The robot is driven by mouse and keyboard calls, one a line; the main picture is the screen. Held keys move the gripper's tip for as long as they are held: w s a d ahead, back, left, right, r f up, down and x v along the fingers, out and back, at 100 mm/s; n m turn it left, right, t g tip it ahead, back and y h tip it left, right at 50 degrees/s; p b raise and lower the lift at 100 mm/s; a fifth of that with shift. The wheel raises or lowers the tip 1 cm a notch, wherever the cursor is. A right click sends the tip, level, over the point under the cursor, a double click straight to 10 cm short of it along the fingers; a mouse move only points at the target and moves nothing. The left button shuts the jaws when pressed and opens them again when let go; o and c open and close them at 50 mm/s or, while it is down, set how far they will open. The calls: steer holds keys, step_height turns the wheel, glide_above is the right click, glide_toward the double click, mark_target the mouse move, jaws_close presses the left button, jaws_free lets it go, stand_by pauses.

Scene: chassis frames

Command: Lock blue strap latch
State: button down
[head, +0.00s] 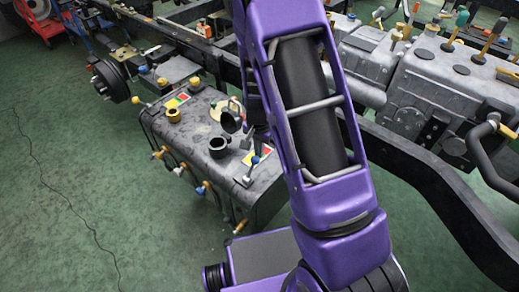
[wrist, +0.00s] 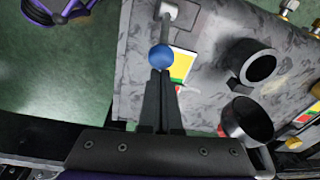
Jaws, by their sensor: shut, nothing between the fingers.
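The blue strap latch shows in the wrist view as a round blue knob (wrist: 161,56) on a thin grey lever, which runs up to a pale pivot at the top edge. In the head view the blue knob (head: 255,160) stands up near the front right corner of the grey tank (head: 190,140). My gripper (wrist: 160,76) is shut and empty, its dark fingertips right at the near side of the knob in the picture. I cannot tell whether they touch it.
A black open filler neck (wrist: 255,65) and a dark round cup (wrist: 246,121) stand on the tank right of the fingers. A red, yellow and green label (wrist: 182,66) lies beside the knob. A dark chassis rail (head: 430,180) runs right of my arm.

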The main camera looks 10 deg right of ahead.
steer(key=shift+s+a+r+t+h, duration=0.2)
steer(key=shift+t+h, duration=0.1)
steer(key=shift+h, duration=0.1)
